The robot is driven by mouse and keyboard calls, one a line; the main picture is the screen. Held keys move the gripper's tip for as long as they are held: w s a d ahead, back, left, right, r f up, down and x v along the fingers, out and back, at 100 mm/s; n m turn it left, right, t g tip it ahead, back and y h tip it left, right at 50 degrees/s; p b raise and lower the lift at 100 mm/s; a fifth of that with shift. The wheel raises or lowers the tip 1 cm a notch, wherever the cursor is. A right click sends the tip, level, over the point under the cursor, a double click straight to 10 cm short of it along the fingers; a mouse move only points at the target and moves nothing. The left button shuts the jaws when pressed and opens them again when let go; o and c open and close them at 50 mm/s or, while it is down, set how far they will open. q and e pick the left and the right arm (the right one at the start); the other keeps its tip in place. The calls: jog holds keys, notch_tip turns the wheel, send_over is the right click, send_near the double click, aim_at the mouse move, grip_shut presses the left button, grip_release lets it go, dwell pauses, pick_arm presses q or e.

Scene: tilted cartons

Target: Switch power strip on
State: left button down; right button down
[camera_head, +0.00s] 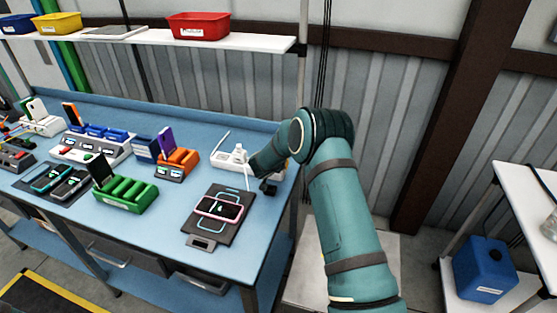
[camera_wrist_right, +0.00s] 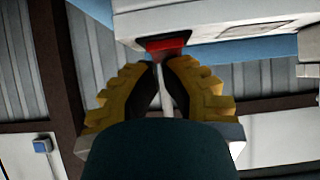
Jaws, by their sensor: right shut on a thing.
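The white power strip (camera_head: 222,162) lies on the blue bench near its right end, with white plugs standing in it. Its right end is hidden behind my right arm. In the right wrist view its pale housing (camera_wrist_right: 215,16) fills the top, with a red switch (camera_wrist_right: 165,46) at its edge. My right gripper (camera_wrist_right: 165,66) has its yellow fingers together at the red switch; a thin pale strip shows between them. In the head view my right gripper (camera_head: 262,184) is partly hidden beside the strip's right end. My left gripper is not in view.
A phone (camera_head: 220,208) lies on a dark charging pad (camera_head: 196,230) in front of the strip. Orange (camera_head: 182,160) and green (camera_head: 128,192) charging stands are to the left. A shelf (camera_head: 255,42) with bins runs above the bench. A blue container (camera_head: 484,270) stands at the right.

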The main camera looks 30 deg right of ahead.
jog(key=shift+w+d, duration=0.1)
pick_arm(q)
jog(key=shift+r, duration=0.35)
pick_arm(e)
jog(key=shift+f, duration=0.1)
jog(key=shift+s+a, duration=0.55)
jog(key=shift+a, duration=0.1)
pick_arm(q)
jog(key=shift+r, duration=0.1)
